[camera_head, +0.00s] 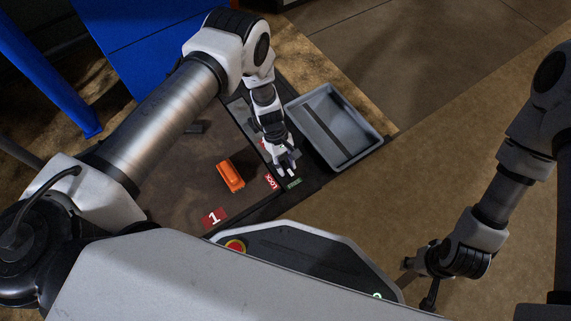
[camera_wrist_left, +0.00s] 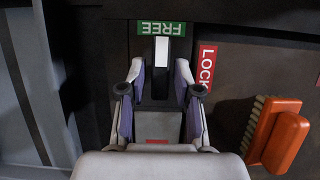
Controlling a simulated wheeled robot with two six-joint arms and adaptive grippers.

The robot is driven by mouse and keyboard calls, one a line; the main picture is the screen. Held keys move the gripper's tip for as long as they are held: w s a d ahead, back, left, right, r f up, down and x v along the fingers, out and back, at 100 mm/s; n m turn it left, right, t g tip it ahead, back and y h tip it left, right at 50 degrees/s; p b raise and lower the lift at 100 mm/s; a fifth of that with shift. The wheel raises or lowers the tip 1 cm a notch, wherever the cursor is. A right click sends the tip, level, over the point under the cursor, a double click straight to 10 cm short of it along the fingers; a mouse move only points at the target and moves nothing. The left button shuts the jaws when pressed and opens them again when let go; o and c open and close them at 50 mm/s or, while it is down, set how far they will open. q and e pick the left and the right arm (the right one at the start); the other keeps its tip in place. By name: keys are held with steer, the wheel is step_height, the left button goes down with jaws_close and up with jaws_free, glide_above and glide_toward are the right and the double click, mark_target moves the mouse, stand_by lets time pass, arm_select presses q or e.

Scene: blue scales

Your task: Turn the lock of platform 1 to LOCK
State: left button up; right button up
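The lock lever (camera_wrist_left: 163,52) of platform 1 has a white tip that points at the green FREE label (camera_wrist_left: 161,28) in the left wrist view. The red LOCK label (camera_wrist_left: 207,68) lies to the right of the lever there. My left gripper (camera_head: 287,170) is over the lock at the platform edge. In the left wrist view its fingers (camera_wrist_left: 159,68) are apart, one on each side of the lever, with visible gaps. Platform 1 (camera_head: 185,175) carries a red label "1" (camera_head: 214,217). My right gripper (camera_head: 417,284) hangs at the lower right, its fingers spread and empty, far from the lock.
An orange block-like object (camera_head: 230,175) lies on the platform near the LOCK label; it also shows in the left wrist view (camera_wrist_left: 278,135). A grey tray (camera_head: 359,118) stands beyond the platform edge. A red button (camera_head: 235,246) is nearby. The floor at right is clear.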

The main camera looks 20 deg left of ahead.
arm_select(q)
jaws_close()
steer(key=shift+m, duration=0.3)
steer(key=m+y+b, duration=0.1)
steer(key=m, duration=0.1)
steer(key=shift+d+m+g, duration=0.1)
steer(key=shift+m+g, duration=0.2)
steer(key=shift+g, duration=0.1)
steer(key=m, duration=0.2)
steer(key=m+y+b, duration=0.1)
steer(key=m, duration=0.1)
steer(key=shift+d+m+g+y, duration=0.1)
steer(key=shift+m+g+y, duration=0.2)
steer(key=m+y, duration=0.1)
steer(key=m, duration=0.3)
steer(key=shift+d+m+y, duration=0.1)
steer(key=shift+m+y, duration=0.2)
steer(key=shift+y, duration=0.1)
steer(key=m+y, duration=0.1)
steer(key=m, duration=0.1)
steer(key=m+y, duration=0.1)
steer(key=m, duration=0.2)
steer(key=shift+m, duration=0.3)
steer(key=shift+t, duration=0.4)
